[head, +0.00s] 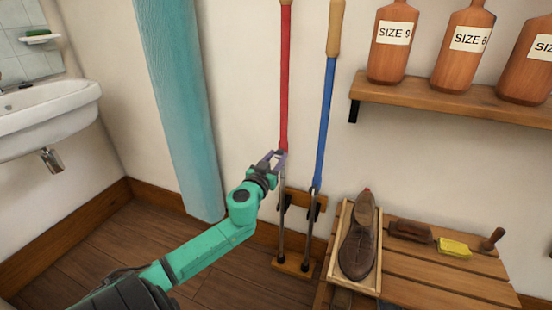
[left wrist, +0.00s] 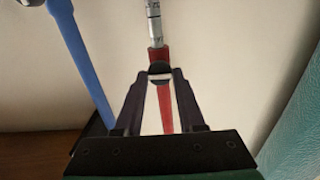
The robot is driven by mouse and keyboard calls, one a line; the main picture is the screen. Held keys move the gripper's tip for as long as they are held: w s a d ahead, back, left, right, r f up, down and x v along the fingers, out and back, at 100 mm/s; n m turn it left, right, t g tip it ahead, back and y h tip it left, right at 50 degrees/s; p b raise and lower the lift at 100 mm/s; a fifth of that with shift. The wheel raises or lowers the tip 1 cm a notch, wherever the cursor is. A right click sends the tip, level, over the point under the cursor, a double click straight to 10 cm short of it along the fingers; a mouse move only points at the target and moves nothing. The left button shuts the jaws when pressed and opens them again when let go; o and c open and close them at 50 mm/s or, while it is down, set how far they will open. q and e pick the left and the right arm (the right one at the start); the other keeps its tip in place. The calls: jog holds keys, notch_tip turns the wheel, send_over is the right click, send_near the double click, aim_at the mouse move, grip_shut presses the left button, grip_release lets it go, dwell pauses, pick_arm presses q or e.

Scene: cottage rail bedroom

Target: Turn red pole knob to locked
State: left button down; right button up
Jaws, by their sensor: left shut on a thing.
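The red pole (head: 285,80) stands upright against the wall, with a thinner metal shaft below its red part. My left gripper (head: 278,156) is at the lower end of the red part, where the knob area lies. In the left wrist view the two dark fingers of my left gripper (left wrist: 160,74) close together at the joint between the red pole (left wrist: 165,105) and its marked silver shaft (left wrist: 154,25). The fingers hide most of the knob, so I cannot tell its turn position. My right gripper is not in view.
A blue pole (head: 326,120) stands close to the right of the red one, both in a wooden rack (head: 293,265). A slatted bench (head: 430,280) with a brown shoe (head: 357,248) is at right. A teal post (head: 180,100) stands left.

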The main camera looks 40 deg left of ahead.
pick_arm(q)
jog(key=shift+r+m, duration=0.1)
jog(key=shift+m, duration=1)
jog(key=m+p, duration=0.1)
jog(key=m, duration=0.5)
jog(key=shift+d+p, duration=0.1)
jog(key=shift+p, duration=0.3)
jog(key=shift+m, duration=0.7)
jog(key=m, duration=0.3)
jog(key=shift+p, duration=0.35)
jog(key=m, duration=0.3)
jog(key=shift+m, duration=0.3)
jog(key=shift+f+m, duration=0.2)
jog(key=shift+m, duration=0.6)
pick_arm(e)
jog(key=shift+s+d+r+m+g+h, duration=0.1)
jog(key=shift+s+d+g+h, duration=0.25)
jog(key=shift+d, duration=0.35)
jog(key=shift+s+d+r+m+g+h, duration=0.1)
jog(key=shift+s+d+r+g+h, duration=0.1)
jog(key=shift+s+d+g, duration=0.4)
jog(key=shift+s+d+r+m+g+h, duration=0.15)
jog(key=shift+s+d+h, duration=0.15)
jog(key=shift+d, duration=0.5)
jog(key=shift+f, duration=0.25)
